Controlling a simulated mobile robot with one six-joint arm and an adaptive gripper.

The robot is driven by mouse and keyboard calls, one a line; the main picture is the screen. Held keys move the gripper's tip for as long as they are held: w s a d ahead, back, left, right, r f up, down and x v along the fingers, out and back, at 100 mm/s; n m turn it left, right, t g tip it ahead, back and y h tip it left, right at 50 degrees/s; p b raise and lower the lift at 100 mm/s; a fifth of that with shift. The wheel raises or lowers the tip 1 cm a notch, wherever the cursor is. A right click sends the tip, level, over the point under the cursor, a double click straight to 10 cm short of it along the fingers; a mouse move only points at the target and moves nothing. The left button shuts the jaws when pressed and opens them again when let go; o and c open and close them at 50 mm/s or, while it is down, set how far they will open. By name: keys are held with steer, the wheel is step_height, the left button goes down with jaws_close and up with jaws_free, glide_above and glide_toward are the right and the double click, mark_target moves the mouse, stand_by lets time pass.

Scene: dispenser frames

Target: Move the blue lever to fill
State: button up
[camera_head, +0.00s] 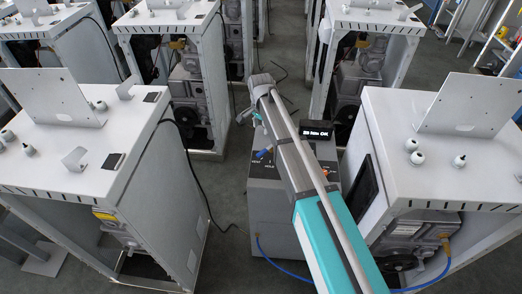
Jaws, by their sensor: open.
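The blue lever (264,153) sits on the top panel of a grey dispenser box (275,200) in the middle of the view. It stands at the left part of the panel, just left of my arm. Small printed labels run along the panel; one near the lever seems to read HOLD, and others are too small or covered. My arm crosses in front of the box and hides the middle of its panel. My wrist parts show beyond and above the lever, apart from it in the picture. My gripper's fingers cannot be made out.
A small black display (317,131) stands at the back of the box, right of my arm. White cabinets stand left (60,150) and right (400,105), with metal plates and small white fittings on top. A blue hose (285,271) runs along the floor.

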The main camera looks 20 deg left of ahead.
mark_target(260, 153)
steer(key=shift+f, duration=0.1)
step_height(260, 153, down, 13)
steer(key=b, duration=1.3)
steer(key=shift+d+f+b, duration=0.1)
steer(key=shift+f+b, duration=0.1)
steer(key=shift+b, duration=0.1)
jaws_close()
stand_by(0.3)
steer(key=shift+a, duration=0.45)
steer(key=shift+d, duration=0.25)
steer(key=shift+s, duration=0.15)
